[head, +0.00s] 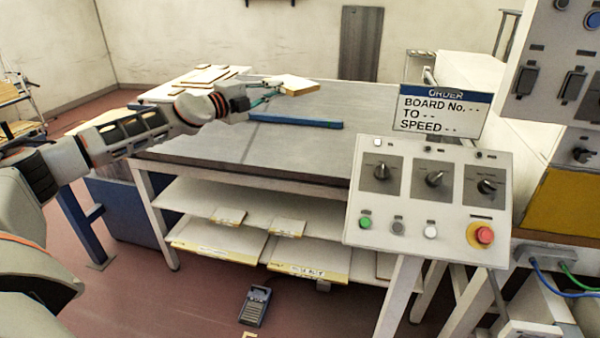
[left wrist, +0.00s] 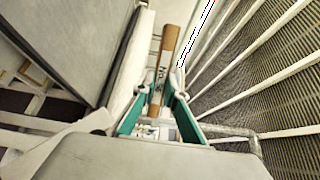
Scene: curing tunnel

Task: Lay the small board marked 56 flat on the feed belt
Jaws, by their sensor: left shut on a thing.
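My left gripper (head: 268,95) reaches in from the left over the far part of the grey table (head: 300,150). It is shut on a small pale board (head: 298,84) with a tan edge, held out beyond the fingers. In the left wrist view the teal fingers (left wrist: 160,100) close on this board, seen nearly edge-on as a narrow brown strip (left wrist: 170,45). Dark marks show on it but I cannot read a number. In that view a ribbed mesh surface with white bars (left wrist: 265,75), possibly the feed belt, lies to the right of the board. My right gripper is not in view.
A blue bar (head: 295,121) lies on the table. Several boards (head: 208,75) lie at its back left. Boards with yellow edges (head: 308,271) lie on the shelves below. A control console (head: 430,200) with an order sign (head: 440,112) stands at the right. A pedal (head: 255,306) is on the floor.

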